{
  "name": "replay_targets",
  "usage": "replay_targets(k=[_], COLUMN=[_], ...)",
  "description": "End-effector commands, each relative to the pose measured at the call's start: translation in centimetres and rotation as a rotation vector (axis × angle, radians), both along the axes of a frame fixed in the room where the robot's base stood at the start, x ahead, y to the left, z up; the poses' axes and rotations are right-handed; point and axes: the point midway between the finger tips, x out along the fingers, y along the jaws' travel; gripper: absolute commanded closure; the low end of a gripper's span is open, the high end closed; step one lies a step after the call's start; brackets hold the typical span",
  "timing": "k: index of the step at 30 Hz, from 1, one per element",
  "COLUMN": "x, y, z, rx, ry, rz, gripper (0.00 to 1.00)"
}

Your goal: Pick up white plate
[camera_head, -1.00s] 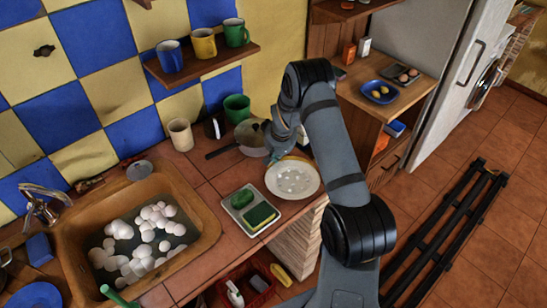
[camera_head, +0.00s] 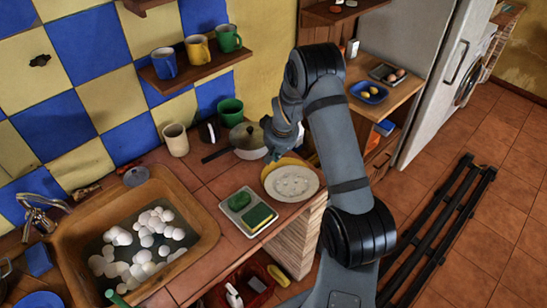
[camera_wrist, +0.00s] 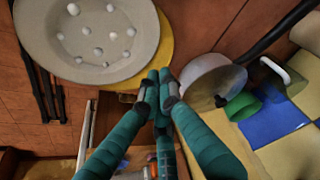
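The white plate (camera_head: 276,192) lies near the counter's front edge, with small white blobs scattered on it. A yellow plate (camera_head: 283,163) shows from under its far rim. In the wrist view the white plate (camera_wrist: 40,45) fills the upper left, with the yellow plate's edge (camera_wrist: 166,48) beside it. My gripper (camera_head: 270,158) is just beyond and left of the plates in the head view. In the wrist view my gripper's teal fingertips (camera_wrist: 159,76) are close together, by the yellow rim. I see nothing held between them. Contact with the yellow plate cannot be told.
A lidded pan (camera_head: 247,138) stands close behind my gripper, with a green cup (camera_head: 231,110) behind it. A tray with sponges (camera_head: 247,213) lies left of the plates. The sink (camera_head: 75,235) is further left. A wooden shelf (camera_head: 190,70) with mugs hangs above.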

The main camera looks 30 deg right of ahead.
Motion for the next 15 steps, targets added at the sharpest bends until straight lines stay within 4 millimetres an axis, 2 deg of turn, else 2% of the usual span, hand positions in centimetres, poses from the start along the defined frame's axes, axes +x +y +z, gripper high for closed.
replay_targets(k=[1, 3, 6, 15], x=[-0.2, -0.5, -0.7, -0.9], y=[0.1, 0.2, 0.2, 0.2], z=[1.2, 1.9, 2.5, 2.7], rx=[0.000, 0.000, 0.001, 0.000], ry=[-0.001, 0.000, 0.000, 0.001], rz=[0.002, 0.003, 0.004, 0.005], gripper=[1.00, 1.00, 0.93, 0.75])
